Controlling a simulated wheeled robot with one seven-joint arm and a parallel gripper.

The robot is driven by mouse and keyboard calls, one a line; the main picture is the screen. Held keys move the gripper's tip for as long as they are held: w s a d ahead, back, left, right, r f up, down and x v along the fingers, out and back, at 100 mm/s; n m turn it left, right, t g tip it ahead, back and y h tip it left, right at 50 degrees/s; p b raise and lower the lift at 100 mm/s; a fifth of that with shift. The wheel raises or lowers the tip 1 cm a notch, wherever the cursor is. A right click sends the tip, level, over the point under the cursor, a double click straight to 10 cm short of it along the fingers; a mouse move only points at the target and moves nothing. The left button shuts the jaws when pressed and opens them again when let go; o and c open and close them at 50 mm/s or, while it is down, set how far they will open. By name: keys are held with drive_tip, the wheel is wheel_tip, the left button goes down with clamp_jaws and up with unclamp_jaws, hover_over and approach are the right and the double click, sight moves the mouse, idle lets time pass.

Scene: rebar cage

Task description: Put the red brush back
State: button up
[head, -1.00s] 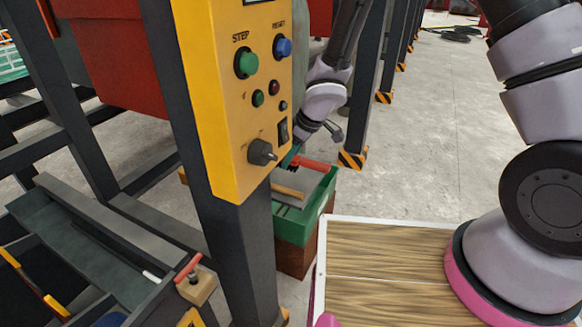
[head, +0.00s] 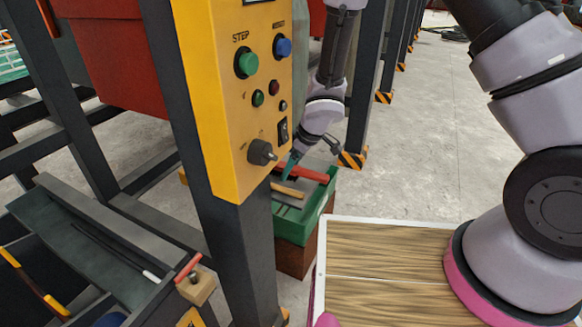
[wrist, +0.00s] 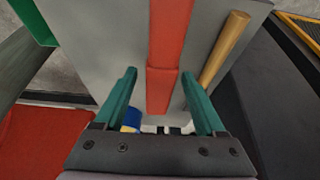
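A long red handle (head: 310,173), which looks like the red brush, lies at the top of a green crate (head: 293,228) behind the yellow control panel. In the wrist view the red handle (wrist: 170,50) runs down from the top edge, and its near end lies between my fingers. My gripper (wrist: 160,98) has two teal fingers, spread apart with a gap on both sides of the handle. In the head view my gripper (head: 290,166) is over the crate, partly hidden by the panel. I cannot see bristles or any finger contact.
A wooden handle (wrist: 222,50) lies right of the red one. The yellow panel (head: 235,100) and its dark post stand before the crate. A dark toolbox (head: 110,250) and a red-handled wooden block (head: 196,284) are at left. A wood-topped surface (head: 385,270) is clear at right.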

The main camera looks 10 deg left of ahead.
sight(301, 170)
drive_tip(key=v, duration=0.5)
drive_tip(key=shift+d+r, duration=0.15)
drive_tip(key=shift+r, duration=0.25)
drive_tip(key=shift+s+d+r, duration=0.3)
drive_tip(key=shift+d+r, duration=0.15)
drive_tip(key=shift+r, duration=0.25)
drive_tip(key=shift+w+v, duration=0.25)
drive_tip(key=shift+v, duration=2)
drive_tip(key=w+d+r+m+t+h, duration=0.2)
drive_tip(key=d+r+m, duration=0.2)
drive_tip(key=d+r, duration=0.5)
drive_tip(key=w+d+r+m+t+h, duration=0.2)
drive_tip(key=d+r+m+h, duration=0.15)
drive_tip(key=d+r, duration=0.55)
drive_tip(key=s+d+r+m+y, duration=0.1)
drive_tip(key=s+d+r+m, duration=0.4)
drive_tip(key=s+r, duration=0.1)
drive_tip(key=s+d+r+m+t+y, duration=0.1)
drive_tip(key=s+d+r+m+y, duration=0.1)
drive_tip(key=s+d+r+m, duration=0.3)
drive_tip(key=s+r+m, duration=0.1)
drive_tip(key=s+r, duration=0.1)
drive_tip(key=s, duration=0.2)
drive_tip(key=shift+d+r, duration=0.25)
drive_tip(key=shift+d, duration=0.1)
